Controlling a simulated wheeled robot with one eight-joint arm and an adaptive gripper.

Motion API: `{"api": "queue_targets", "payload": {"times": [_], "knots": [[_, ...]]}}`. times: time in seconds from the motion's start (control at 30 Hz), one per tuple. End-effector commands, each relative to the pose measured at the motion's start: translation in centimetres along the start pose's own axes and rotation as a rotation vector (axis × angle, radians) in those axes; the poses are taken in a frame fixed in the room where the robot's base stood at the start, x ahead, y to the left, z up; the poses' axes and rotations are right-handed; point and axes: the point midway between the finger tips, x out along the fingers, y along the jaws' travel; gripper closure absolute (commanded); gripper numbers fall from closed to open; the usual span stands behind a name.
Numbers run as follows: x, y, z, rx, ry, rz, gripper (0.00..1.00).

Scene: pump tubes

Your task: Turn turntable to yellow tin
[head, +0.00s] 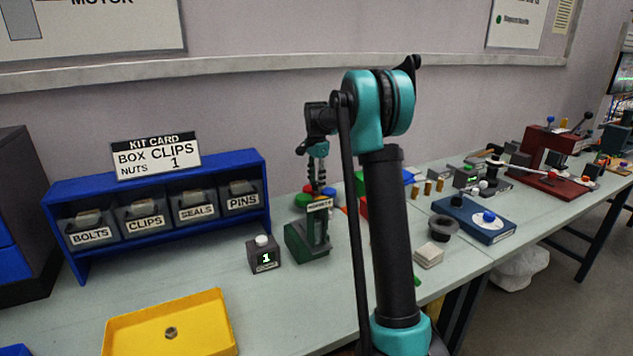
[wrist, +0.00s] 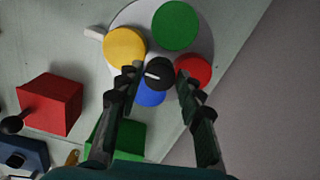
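The turntable (wrist: 138,17) is a pale disc in the wrist view. It carries a yellow tin (wrist: 124,44), a green tin (wrist: 175,27), a red tin (wrist: 194,70) and a blue tin (wrist: 150,98). A black knob (wrist: 160,78) with a white mark stands at its middle; the mark lies on the knob's left side. A white tab (wrist: 94,33) juts out at the rim beside the yellow tin. My gripper (wrist: 157,75) is open, one finger on each side of the knob. In the head view my gripper (head: 318,182) points down over the tins; my arm partly hides the turntable.
A green stand (head: 308,240) and a black box showing 1 (head: 263,255) are in front of the turntable. A red block (wrist: 51,104) lies left in the wrist view. A blue rack of bins (head: 160,172) and a yellow tray (head: 128,335) are at left.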

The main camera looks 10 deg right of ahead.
Motion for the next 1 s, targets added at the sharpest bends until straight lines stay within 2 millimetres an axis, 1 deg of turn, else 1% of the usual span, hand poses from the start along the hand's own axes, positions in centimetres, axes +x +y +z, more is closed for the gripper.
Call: {"api": "queue_targets", "payload": {"times": [0.03, 0.07, 0.1, 0.37, 0.47, 0.57, 0.9, 1.0], "knots": [[0.0, 0.0, 0.0, 0.000, 0.000, 0.000, 0.54], [0.0, 0.0, 0.0, 0.000, 0.000, 0.000, 0.50], [0.0, 0.0, 0.0, 0.000, 0.000, 0.000, 0.49], [-0.1, 0.0, 0.0, 0.000, 0.000, 0.001, 0.49], [-0.6, 0.0, 0.0, 0.000, 0.000, 0.001, 0.49], [-1.9, 0.0, 0.0, 0.000, 0.000, 0.001, 0.49], [-8.6, 0.0, 0.0, 0.000, 0.000, 0.001, 0.49], [-10.1, 0.0, 0.0, 0.000, 0.000, 0.001, 0.49]]}}
